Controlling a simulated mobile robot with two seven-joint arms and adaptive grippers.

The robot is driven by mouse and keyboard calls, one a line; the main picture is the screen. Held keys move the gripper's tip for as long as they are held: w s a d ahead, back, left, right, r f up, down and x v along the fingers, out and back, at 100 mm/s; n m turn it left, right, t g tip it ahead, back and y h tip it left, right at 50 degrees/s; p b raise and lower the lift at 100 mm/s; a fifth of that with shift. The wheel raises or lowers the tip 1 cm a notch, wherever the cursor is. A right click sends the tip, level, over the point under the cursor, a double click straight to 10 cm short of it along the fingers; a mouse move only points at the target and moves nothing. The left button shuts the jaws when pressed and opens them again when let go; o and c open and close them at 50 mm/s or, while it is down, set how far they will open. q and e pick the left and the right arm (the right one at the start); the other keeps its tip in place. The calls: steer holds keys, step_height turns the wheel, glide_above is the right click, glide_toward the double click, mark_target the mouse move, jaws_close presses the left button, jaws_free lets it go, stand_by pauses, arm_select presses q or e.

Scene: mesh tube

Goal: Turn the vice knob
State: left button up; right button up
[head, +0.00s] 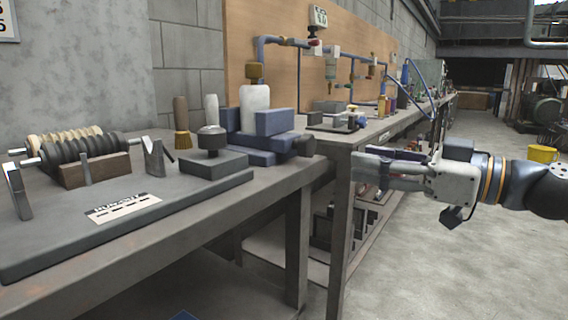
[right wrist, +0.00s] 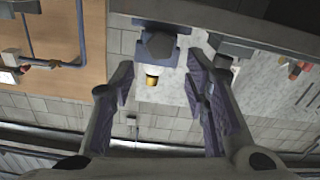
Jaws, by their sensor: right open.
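The blue-grey vice (head: 268,138) stands on the bench in the middle of the head view, with a white bottle (head: 254,104) at it. A dark round knob (head: 303,145) sticks out of the vice's right end. My right gripper (head: 357,168) is open and empty. It is to the right of the knob, apart from it, with its fingers pointing toward the vice. In the right wrist view, the knob (right wrist: 160,44) lies ahead between the spread fingers (right wrist: 160,70), covering part of the vice. My left gripper is out of view.
The workbench (head: 190,232) holds a dark board with a roller, a brush (head: 182,125) and a round black-topped part on a block (head: 211,141). A second bench with pipes (head: 340,62) stands behind. Open floor (head: 455,270) lies at the right.

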mark_target(312, 149)
steer(key=p+x, duration=0.1)
steer(key=x, duration=1)
steer(key=shift+w+a, duration=0.15)
steer(key=shift+a, duration=0.05)
steer(key=c, duration=0.9)
